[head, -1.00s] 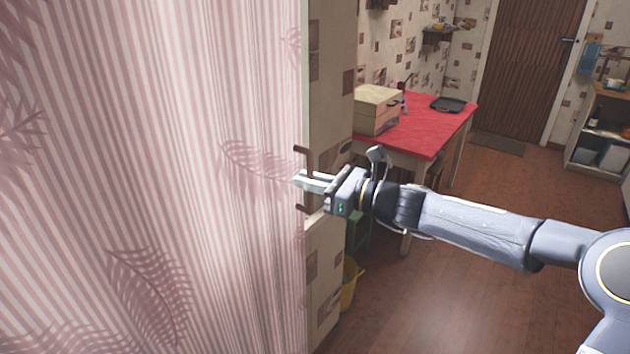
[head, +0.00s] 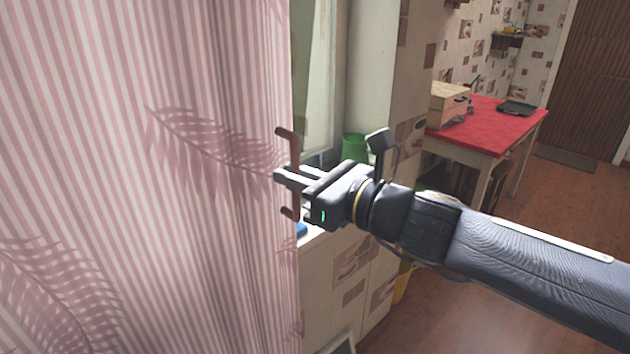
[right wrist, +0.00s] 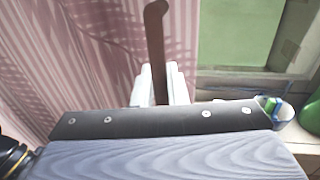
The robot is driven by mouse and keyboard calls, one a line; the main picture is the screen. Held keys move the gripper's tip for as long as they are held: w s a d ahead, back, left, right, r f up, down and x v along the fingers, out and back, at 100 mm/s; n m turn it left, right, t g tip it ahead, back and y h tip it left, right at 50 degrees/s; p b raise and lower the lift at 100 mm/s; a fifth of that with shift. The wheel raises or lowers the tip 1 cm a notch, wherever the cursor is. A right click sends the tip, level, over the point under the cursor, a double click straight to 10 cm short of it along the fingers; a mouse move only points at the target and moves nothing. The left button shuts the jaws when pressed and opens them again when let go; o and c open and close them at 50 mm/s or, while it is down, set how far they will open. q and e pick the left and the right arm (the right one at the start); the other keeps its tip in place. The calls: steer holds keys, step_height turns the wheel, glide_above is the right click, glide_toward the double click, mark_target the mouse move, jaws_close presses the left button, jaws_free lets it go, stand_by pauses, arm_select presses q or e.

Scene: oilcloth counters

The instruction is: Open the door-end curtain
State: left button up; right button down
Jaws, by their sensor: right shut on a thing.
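The pink-and-white striped curtain (head: 130,190) with leaf prints fills the left of the head view and hangs in folds. A brown handle (head: 287,135) stands upright at its right edge. My right gripper (head: 282,177) is shut on this handle. In the right wrist view the handle (right wrist: 155,40) rises between the pale fingers (right wrist: 160,88), with the curtain (right wrist: 80,50) behind and to the left. Part of the window (head: 315,80) shows just right of the curtain edge. The left gripper is not in view.
On the sill are a green container (head: 355,149) and a blue item (head: 301,229). A red-topped table (head: 485,130) with a wooden box (head: 448,104) stands farther right. A brown door (head: 600,70) is at the back. Brown floor lies open at right.

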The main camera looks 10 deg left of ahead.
steer(key=shift+s+a, duration=0.15)
steer(key=shift+s, duration=0.1)
steer(key=c, duration=1.8)
jaws_free()
steer(key=v, duration=0.7)
steer(key=shift+s+d, duration=0.15)
steer(key=shift+d, duration=0.2)
